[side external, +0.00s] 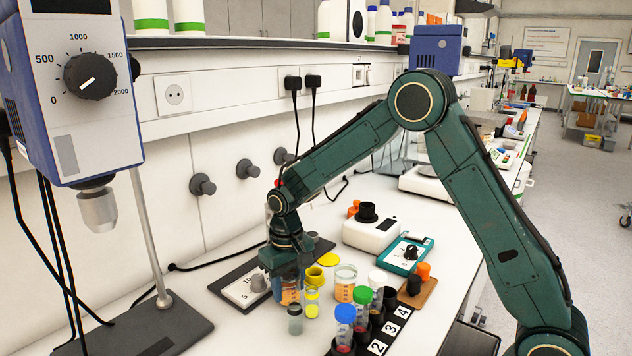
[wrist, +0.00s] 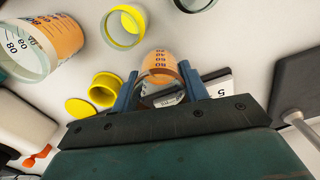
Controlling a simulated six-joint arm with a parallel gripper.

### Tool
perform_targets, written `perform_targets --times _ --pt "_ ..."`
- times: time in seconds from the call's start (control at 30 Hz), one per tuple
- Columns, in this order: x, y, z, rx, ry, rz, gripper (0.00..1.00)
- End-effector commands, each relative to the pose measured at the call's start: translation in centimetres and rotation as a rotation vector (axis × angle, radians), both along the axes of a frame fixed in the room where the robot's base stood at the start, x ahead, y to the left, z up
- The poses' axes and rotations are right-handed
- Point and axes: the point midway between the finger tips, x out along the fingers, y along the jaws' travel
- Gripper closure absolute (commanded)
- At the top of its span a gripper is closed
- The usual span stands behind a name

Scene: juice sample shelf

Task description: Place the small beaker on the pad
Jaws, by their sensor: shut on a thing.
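My gripper (side external: 287,285) points down at the bench, and in the wrist view (wrist: 160,84) its two blue fingers are on either side of the small beaker. The small beaker (side external: 288,296) is clear glass with orange liquid. It is held between the fingers, and its marked wall shows in the wrist view (wrist: 158,65). Whether its base touches the bench is hard to tell. A flat yellow disc (side external: 329,259) lies behind and to the right of my gripper, and also shows in the wrist view (wrist: 82,108). I cannot tell for sure whether this disc is the pad.
A larger beaker of orange liquid (side external: 346,284) stands close on the right. A yellow cup (side external: 315,277), a yellow-rimmed jar (side external: 312,303) and a grey-capped vial (side external: 295,319) stand near. A dial-fitted plate (side external: 240,290) lies left.

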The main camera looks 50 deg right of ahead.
Motion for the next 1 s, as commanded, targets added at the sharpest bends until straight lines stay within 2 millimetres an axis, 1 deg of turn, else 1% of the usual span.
perform_targets --times 0.1,0.5,0.53,0.6,0.63,1.0 --pt "-0.03 0.01 -0.50 0.000 0.000 0.000 0.79" --pt "-0.01 0.00 -0.80 0.000 0.000 0.000 0.79" --pt "-0.01 0.00 -0.79 0.000 -0.001 0.000 0.52" --pt "-0.01 0.00 -0.78 0.000 -0.001 0.000 0.38" --pt "-0.01 0.00 -0.77 0.000 0.000 0.000 0.34" --pt "0.00 0.00 -0.58 0.000 -0.001 0.000 0.34"
